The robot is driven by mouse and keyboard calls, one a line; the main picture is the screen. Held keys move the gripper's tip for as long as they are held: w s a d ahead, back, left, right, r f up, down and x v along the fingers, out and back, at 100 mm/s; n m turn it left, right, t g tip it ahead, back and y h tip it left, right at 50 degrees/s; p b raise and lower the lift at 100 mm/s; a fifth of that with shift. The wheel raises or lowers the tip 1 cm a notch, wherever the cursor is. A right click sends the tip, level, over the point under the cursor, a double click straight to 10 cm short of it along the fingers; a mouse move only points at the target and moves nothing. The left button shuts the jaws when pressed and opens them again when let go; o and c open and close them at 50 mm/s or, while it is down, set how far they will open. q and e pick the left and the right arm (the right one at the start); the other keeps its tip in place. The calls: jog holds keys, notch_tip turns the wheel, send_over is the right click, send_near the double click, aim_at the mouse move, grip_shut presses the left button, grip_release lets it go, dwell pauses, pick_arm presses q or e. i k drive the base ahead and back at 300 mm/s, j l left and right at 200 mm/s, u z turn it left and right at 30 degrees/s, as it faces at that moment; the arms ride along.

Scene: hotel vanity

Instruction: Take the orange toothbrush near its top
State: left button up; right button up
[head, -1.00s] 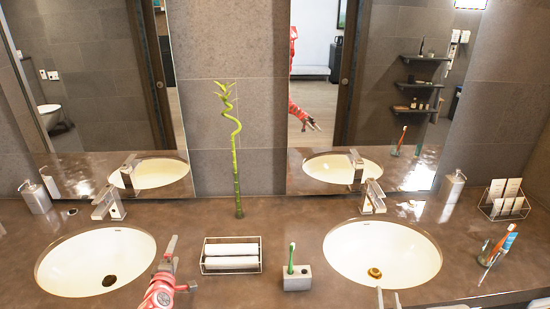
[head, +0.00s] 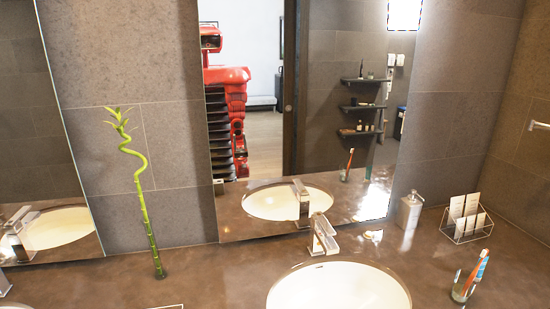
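The orange toothbrush (head: 480,266) leans up and to the right in a clear glass (head: 461,288) on the counter, at the lower right of the head view. Its head end sticks out above the rim. A pale bluish item stands close against it, and I cannot make out its shape. The toothbrush and glass also show as a reflection in the mirror. Neither of my grippers is in view.
The right sink (head: 338,289) with its faucet (head: 322,236) lies left of the glass. A soap dispenser (head: 410,210) and a wire card holder (head: 466,220) stand behind it. A bamboo stalk (head: 147,215) stands at left. Counter around the glass is mostly clear.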

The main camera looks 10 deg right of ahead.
aim_at(484, 253)
jog(key=z, duration=1.75)
jog(key=i+l+u, duration=0.15)
jog(key=l, duration=0.15)
jog(key=i+l+u, duration=0.3)
jog(key=l, duration=0.3)
jog(key=i+l+u, duration=0.2)
jog(key=l, duration=0.15)
jog(key=i+l+u, duration=0.15)
jog(key=l, duration=0.2)
jog(key=i+l+u, duration=0.2)
jog(key=l, duration=0.15)
jog(key=i+l+u, duration=0.15)
jog(key=l, duration=0.25)
jog(key=i, duration=0.15)
